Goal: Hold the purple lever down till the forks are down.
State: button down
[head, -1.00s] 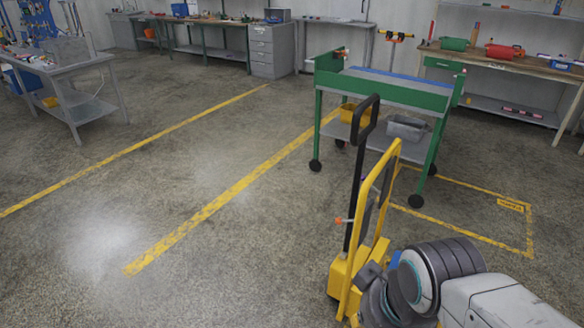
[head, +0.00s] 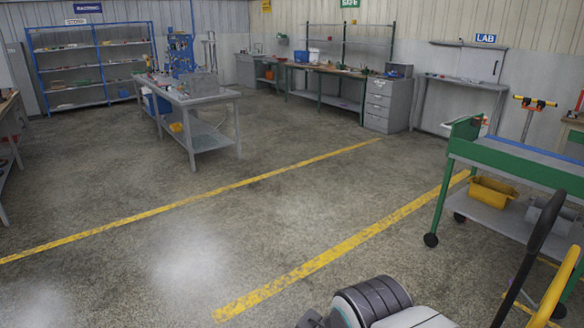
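The yellow hand lift truck shows only in part at the lower right of the head view. Its black handle (head: 533,240) and yellow frame (head: 556,290) are cut off by the picture edge. I see no purple lever, and the forks are out of view. My arm's dark, ringed wrist part is at the bottom edge, left of the truck and apart from its handle in the picture. My gripper's fingers are not visible, being below the frame.
A green cart (head: 516,165) with a yellow bin (head: 492,191) stands behind the truck at right. A grey workbench (head: 205,97) stands at left, with blue shelving (head: 97,68) beyond. The concrete floor between the yellow lines is clear.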

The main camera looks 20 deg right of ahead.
aim_at(535, 308)
jog(key=i+z, duration=0.3)
jog(key=i, duration=0.2)
jog(key=i+z, duration=0.3)
jog(key=i, duration=0.25)
jog(key=i+j+z, duration=0.3)
jog(key=i, duration=0.2)
jog(key=i+l+z, duration=0.2)
jog(key=i+z, duration=0.2)
jog(key=i+l+z, duration=0.1)
jog(key=i+z, duration=0.7)
jog(key=i+j+z, duration=0.25)
jog(key=i+z, duration=0.15)
jog(key=i+l+z, duration=0.1)
jog(key=i, duration=0.55)
